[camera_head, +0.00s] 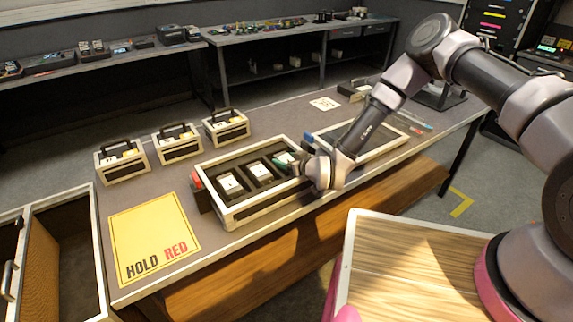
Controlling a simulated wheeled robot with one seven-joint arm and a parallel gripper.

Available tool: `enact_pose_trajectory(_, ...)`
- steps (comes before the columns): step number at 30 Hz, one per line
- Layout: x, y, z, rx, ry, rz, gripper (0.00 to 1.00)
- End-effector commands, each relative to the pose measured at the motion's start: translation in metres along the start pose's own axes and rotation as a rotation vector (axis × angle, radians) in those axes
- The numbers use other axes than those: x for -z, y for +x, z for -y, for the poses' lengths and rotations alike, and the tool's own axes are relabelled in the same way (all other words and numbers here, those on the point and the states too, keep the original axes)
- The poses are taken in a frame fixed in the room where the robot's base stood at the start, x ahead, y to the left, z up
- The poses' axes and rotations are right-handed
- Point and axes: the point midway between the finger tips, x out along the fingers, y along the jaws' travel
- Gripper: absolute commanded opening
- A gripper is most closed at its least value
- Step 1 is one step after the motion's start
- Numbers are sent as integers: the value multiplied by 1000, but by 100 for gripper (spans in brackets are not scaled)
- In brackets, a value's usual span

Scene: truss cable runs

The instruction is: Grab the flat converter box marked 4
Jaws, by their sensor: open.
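A dark tray with a pale frame (262,208) stands on the table and holds three flat boxes in a row of compartments. The left box (230,184) and the middle box (260,172) have white tops with small dark marks. The right box (284,160) shows a white and green top and is partly hidden by my gripper. The marks are too small to read, so I cannot tell which box is marked 4. My gripper (299,168) is at the right end of the tray, low over the right box. It is open; whether it touches the box cannot be told.
Three handled cases (178,147) stand behind the tray. A yellow mat reading HOLD RED (153,235) lies to the left. A framed grey panel (375,138) lies right of the tray, under my arm. A small marked card (325,104) lies farther back.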

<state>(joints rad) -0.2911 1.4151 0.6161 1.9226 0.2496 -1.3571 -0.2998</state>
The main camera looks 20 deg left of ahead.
Motion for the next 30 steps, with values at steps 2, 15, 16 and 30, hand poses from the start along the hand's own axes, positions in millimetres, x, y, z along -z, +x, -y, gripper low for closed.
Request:
enact_pose_trajectory(2, 0, 0, 0, 0, 0, 0, 72)
enact_pose_trajectory(15, 1, 0, 0, 0, 0, -1, 0)
enact_pose_trajectory(16, 2, -1, 0, 0, 0, -1, 0)
enact_pose_trajectory(30, 62, -25, 0, 0, -3, -5, 0)
